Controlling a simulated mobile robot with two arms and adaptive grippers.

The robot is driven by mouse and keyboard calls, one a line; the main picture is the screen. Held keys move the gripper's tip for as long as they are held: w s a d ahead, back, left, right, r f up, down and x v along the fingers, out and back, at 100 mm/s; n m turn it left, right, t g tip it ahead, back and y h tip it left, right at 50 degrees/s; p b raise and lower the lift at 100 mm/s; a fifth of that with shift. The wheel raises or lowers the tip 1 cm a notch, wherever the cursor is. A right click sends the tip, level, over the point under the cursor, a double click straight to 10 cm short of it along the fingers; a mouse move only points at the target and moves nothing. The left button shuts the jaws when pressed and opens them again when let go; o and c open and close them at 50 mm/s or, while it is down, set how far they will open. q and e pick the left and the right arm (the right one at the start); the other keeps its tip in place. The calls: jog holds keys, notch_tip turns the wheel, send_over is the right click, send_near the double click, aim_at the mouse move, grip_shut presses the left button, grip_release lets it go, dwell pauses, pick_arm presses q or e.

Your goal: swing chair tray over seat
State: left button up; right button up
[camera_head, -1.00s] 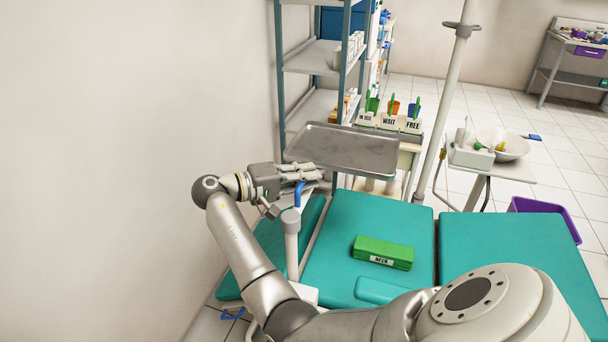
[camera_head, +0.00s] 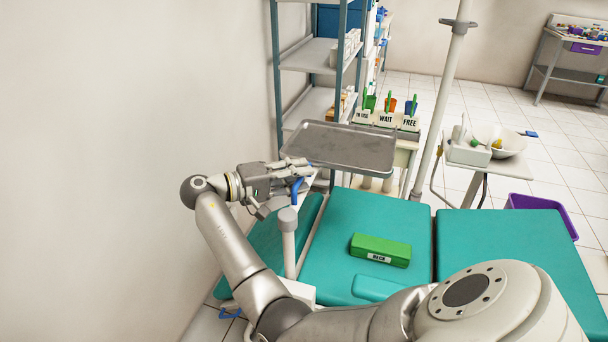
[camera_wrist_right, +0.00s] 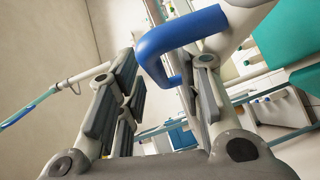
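The chair tray (camera_head: 345,148) is a flat grey metal tray with a raised rim, beyond the near-left end of the green chair seat (camera_head: 350,225). A blue handle (camera_head: 296,188) shows just below the tray's left side. My right gripper (camera_head: 300,170) is beside this handle, left of the tray. In the right wrist view the blue handle (camera_wrist_right: 178,42) is a bent bar close to the right finger and reaching into the gap between the fingers. The right gripper (camera_wrist_right: 160,95) is open there; whether it touches the handle I cannot tell. My left gripper is out of view.
A green box (camera_head: 381,250) lies on the seat. A grey post (camera_head: 288,235) stands beside the chair. Shelves (camera_head: 310,55) and a cart with labelled bins (camera_head: 385,122) stand behind the tray. A pole (camera_head: 440,100) rises right of it. The wall is close on the left.

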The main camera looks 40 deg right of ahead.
jog(key=v, duration=1)
jog(key=shift+a, duration=0.15)
